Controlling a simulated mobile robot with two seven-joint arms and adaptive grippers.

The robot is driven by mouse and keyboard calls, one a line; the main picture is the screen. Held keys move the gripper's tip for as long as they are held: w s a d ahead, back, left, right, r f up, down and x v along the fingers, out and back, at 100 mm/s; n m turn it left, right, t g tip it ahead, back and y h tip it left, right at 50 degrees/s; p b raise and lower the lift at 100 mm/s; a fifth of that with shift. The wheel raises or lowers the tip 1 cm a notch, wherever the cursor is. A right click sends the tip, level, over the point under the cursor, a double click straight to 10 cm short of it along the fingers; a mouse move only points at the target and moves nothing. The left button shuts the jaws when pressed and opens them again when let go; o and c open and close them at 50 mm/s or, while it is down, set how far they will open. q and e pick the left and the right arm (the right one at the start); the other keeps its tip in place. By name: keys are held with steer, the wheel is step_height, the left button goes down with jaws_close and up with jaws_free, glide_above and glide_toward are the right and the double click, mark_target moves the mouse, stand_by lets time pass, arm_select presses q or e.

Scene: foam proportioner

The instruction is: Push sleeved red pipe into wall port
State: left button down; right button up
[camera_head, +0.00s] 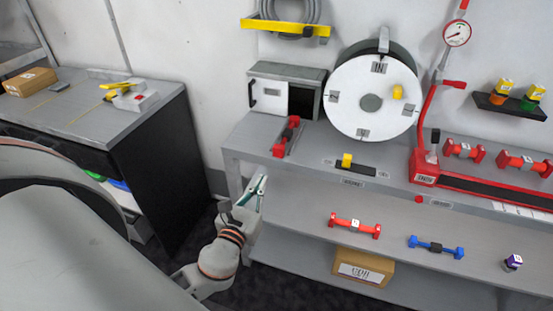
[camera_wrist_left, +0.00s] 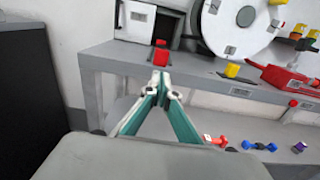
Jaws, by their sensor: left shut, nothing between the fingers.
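A red pipe (camera_head: 287,137) with a dark middle lies lengthwise near the left end of the upper bench (camera_head: 240,137), its near end toward the bench's front edge. In the left wrist view its red end (camera_wrist_left: 161,56) shows just beyond the fingertips, with a gap I cannot judge. My left gripper (camera_head: 261,182) is shut and empty, in front of and below the bench's left corner. In the left wrist view its teal fingers (camera_wrist_left: 160,84) meet at the tips. I cannot tell which part is the wall port. My right gripper is not in view.
A white open-fronted box (camera_head: 268,96) and a large white-faced reel (camera_head: 350,96) stand behind the pipe. Other red pipes (camera_head: 463,151) lie at the right. The lower shelf holds a red-ended piece (camera_head: 355,226) and a blue one (camera_head: 436,246). A dark cabinet (camera_head: 165,160) stands left.

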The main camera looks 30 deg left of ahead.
arm_select(q)
steer(key=p, duration=0.1)
glide_toward(285, 136)
steer(key=shift+s+f, duration=0.5)
steer(key=shift+f, duration=0.2)
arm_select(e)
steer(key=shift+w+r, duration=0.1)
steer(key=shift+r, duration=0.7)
arm_select(q)
steer(key=x, duration=1.1)
steer(key=shift+w+b, duration=0.3)
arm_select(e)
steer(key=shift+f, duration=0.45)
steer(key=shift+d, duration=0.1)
